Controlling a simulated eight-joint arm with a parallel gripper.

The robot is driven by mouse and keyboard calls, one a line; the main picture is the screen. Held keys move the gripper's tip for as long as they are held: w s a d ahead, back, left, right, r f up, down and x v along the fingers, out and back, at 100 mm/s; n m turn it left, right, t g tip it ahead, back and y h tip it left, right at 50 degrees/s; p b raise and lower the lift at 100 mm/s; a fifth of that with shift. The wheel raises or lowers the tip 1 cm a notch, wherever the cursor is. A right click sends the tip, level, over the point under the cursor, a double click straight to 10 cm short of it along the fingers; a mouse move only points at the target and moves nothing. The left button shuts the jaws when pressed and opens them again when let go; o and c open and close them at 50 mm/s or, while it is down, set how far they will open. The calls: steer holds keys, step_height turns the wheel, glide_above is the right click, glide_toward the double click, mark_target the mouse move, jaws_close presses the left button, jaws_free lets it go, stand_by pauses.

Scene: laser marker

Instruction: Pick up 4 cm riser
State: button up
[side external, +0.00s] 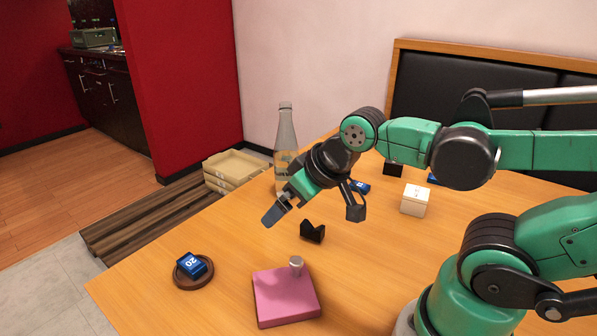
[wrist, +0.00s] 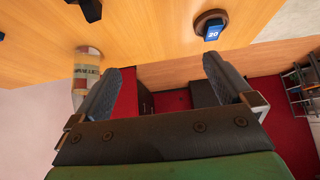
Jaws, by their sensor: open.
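No object carries a readable 4 cm label, so I cannot tell which is the riser. A blue block marked 20 (side external: 191,264) sits on a round brown coaster (side external: 189,283) at the table's front left; the block also shows in the wrist view (wrist: 212,31). A second blue block (side external: 360,186) lies behind my gripper, partly hidden. A third blue piece (side external: 433,179) shows in part behind my arm. My gripper (side external: 314,213) is open and empty above the table, its fingers apart in the wrist view (wrist: 165,78).
A black notched block (side external: 312,232) stands below my gripper. A pink block (side external: 284,297) with a grey cylinder (side external: 296,264) is in front. A bottle (side external: 286,140) stands behind my gripper. A white box (side external: 414,200) and a black block (side external: 393,169) are to the right. The front-left table is mostly clear.

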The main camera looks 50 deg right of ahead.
steer(key=shift+r, duration=0.15)
step_height(320, 180, up, 5)
steer(key=w+d+r+n+h, duration=0.1)
steer(key=w+d+n+h, duration=0.35)
steer(key=d, duration=0.65)
steer(key=n+g+h, duration=0.5)
steer(key=n+h, duration=0.4)
steer(key=n, duration=0.7)
glide_above(394, 166)
steer(key=f, duration=0.2)
steer(key=shift+t, duration=0.3)
steer(key=f, duration=1)
steer(key=a+f, duration=0.1)
steer(key=f, duration=0.4)
steer(key=shift+f, duration=0.1)
steer(key=shift+d+f, duration=0.2)
steer(key=shift+d, duration=0.1)
steer(key=shift+x, duration=2.55)
